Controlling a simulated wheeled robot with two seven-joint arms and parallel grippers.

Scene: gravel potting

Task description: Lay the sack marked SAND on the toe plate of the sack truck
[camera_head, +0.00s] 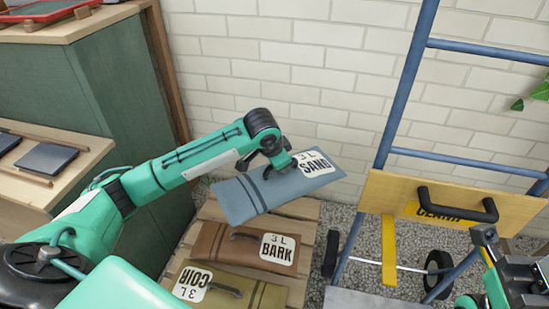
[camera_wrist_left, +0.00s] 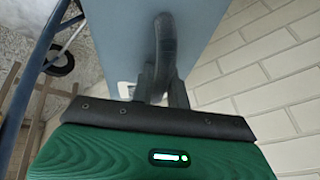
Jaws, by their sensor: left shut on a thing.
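The blue-grey SAND sack (camera_head: 245,199) hangs tilted above the pallet, its white label toward the upper right. My left gripper (camera_head: 279,162) is shut on its dark handle; in the left wrist view the gripper (camera_wrist_left: 160,88) closes around the handle (camera_wrist_left: 165,45) against the sack (camera_wrist_left: 205,25). The blue sack truck (camera_head: 403,95) leans at the right with black wheels. A grey plate at its foot, apparently the toe plate (camera_head: 372,301), shows partly at the bottom edge. My right gripper (camera_head: 484,238) is at the right by the board's black handle; its jaw state is unclear.
The brown BARK sack (camera_head: 222,244) and olive COIR sack (camera_head: 262,294) lie on a wooden pallet (camera_head: 304,211). A wooden board (camera_head: 388,192) with a black handle and yellow strip crosses the truck frame. Gravel (camera_head: 349,235) covers the floor before a white brick wall (camera_head: 300,60). Green cabinets stand left.

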